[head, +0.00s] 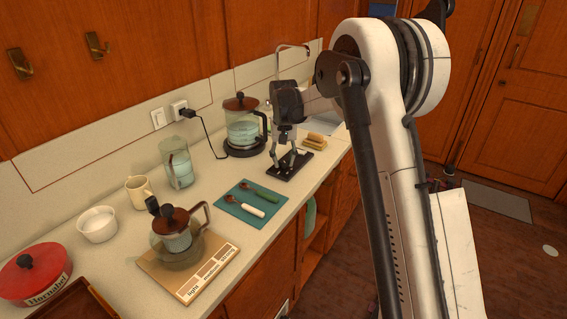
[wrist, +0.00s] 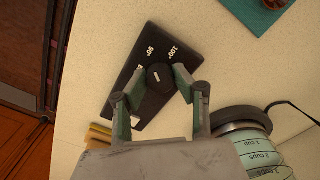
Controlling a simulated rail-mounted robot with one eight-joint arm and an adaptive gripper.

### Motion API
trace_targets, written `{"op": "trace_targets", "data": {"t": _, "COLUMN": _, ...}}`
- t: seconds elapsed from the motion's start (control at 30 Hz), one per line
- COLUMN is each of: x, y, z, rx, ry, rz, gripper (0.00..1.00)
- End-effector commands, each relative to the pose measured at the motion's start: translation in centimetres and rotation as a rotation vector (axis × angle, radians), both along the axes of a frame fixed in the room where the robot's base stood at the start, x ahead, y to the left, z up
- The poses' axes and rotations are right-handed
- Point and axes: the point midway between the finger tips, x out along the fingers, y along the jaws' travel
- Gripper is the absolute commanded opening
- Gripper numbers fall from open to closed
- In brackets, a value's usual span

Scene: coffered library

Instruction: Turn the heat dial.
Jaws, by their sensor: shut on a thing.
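The heat dial (wrist: 160,82) is a round black knob with a pale pointer line, on a dark rectangular panel (wrist: 133,98). The panel has white numbers along one side; 90 and 100 can be read, and another is partly covered by a finger. My gripper (wrist: 158,81) is shut on the dial, with one finger on each side of it. In the head view the panel (head: 306,160) lies on the counter and my gripper (head: 284,163) reaches down onto it from above; the dial is hidden there.
A glass kettle (head: 243,128) on its base stands just left of the panel, with a cord to the wall socket. Sponges (head: 314,141) lie behind it.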

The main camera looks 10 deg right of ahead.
Motion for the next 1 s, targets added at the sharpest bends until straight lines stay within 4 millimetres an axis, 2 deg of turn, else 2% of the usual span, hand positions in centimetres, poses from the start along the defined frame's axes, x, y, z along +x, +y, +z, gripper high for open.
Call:
{"op": "trace_targets", "data": {"t": 0.3, "x": 0.01, "y": -0.01, "z": -0.02, "rx": 0.0, "ry": 0.0, "rz": 0.108, "gripper": 0.01}}
{"op": "trace_targets", "data": {"t": 0.8, "x": 0.01, "y": -0.01, "z": 0.03, "rx": 0.0, "ry": 0.0, "rz": 0.125, "gripper": 0.01}}
{"op": "trace_targets", "data": {"t": 0.83, "x": 0.01, "y": -0.01, "z": 0.03, "rx": 0.0, "ry": 0.0, "rz": 0.125, "gripper": 0.28}}
{"op": "trace_targets", "data": {"t": 0.97, "x": 0.01, "y": -0.01, "z": 0.02, "rx": 0.0, "ry": 0.0, "rz": 0.125, "gripper": 0.46}}
{"op": "trace_targets", "data": {"t": 1.0, "x": 0.01, "y": -0.01, "z": 0.02, "rx": 0.0, "ry": 0.0, "rz": 0.125, "gripper": 0.46}}
